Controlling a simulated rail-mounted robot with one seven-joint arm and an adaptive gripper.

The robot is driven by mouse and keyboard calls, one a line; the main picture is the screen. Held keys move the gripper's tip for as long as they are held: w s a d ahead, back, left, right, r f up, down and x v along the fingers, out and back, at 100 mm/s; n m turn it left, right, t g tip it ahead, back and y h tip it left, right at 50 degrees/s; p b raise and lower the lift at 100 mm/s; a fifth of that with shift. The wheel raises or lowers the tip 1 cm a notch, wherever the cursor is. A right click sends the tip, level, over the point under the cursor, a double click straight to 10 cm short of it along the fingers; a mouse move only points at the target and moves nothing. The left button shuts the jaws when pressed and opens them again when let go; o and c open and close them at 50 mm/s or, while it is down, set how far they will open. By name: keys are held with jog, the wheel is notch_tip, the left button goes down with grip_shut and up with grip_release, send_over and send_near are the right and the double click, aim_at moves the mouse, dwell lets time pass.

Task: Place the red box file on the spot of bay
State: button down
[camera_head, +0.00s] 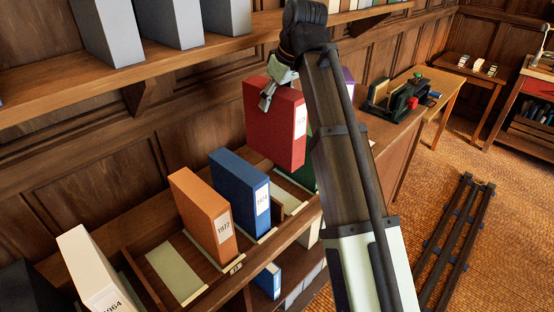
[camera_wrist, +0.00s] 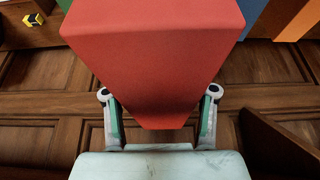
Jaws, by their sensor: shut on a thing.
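The red box file (camera_head: 272,125) with a white spine label is held upright in the air above the bay shelf (camera_head: 232,268). My gripper (camera_head: 279,88) is shut on its upper back part. In the wrist view the red box file (camera_wrist: 155,50) sits between the two fingers of my gripper (camera_wrist: 160,118). One pale green spot (camera_head: 175,268) is bare, left of the orange file. Another pale spot (camera_head: 288,201) shows right of the blue file, below the red file. Part of it is hidden.
A green file (camera_head: 303,176) is mostly hidden behind the red file and my arm. A white file (camera_head: 92,268) stands left. An upper shelf (camera_head: 200,55) holds grey files.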

aim_at(275, 150)
notch_tip(275, 150, down, 16)
jog(key=p, duration=0.2)
jog(key=shift+p, duration=0.4)
jog(key=shift+f, duration=0.2)
jog(key=shift+c, duration=1.7)
grip_release()
jog(key=b+v, duration=0.2)
jog(key=v, duration=1)
jog(key=shift+d+r, duration=0.1)
jog(key=shift+r, duration=0.05)
